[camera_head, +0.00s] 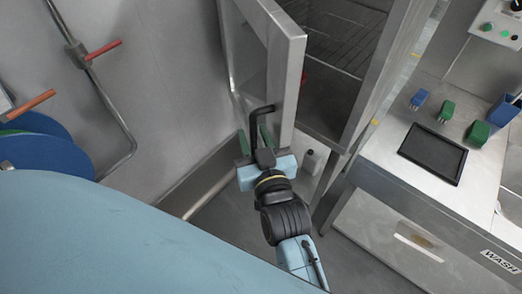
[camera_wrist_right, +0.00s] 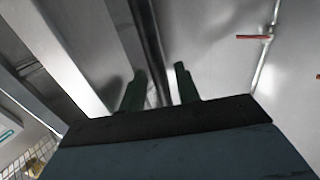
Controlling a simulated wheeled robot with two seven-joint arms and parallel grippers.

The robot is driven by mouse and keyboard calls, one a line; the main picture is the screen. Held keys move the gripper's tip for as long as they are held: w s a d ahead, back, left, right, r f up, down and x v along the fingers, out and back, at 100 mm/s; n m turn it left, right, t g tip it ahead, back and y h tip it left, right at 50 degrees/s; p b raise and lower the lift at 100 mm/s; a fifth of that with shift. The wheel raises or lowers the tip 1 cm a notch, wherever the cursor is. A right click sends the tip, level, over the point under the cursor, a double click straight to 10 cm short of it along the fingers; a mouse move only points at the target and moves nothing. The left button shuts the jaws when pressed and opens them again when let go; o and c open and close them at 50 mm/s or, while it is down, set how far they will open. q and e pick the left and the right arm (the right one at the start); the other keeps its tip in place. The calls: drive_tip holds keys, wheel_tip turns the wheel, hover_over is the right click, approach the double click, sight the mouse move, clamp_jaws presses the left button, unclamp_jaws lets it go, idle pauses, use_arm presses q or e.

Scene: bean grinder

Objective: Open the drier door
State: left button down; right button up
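The drier (camera_head: 335,65) is a metal cabinet in the upper middle of the head view, with dark racks inside. Its door (camera_head: 291,80) stands swung open to the left, so the inside shows. A black bent handle (camera_head: 262,109) sits on the door near its lower part. My right gripper (camera_head: 258,142) is at the handle's lower end, beside the door face. In the right wrist view its two dark green fingers (camera_wrist_right: 160,85) are apart, with a dark strip running between them. I cannot tell whether they touch the handle. My left gripper is not in view.
A metal counter (camera_head: 385,160) at the right holds a black tray (camera_head: 433,154) and blue and green blocks. A wall pipe (camera_head: 108,105) with a red lever (camera_head: 103,50) is at the left.

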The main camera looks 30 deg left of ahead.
drive_tip(key=v, duration=1.3)
drive_tip(key=shift+c, duration=0.2)
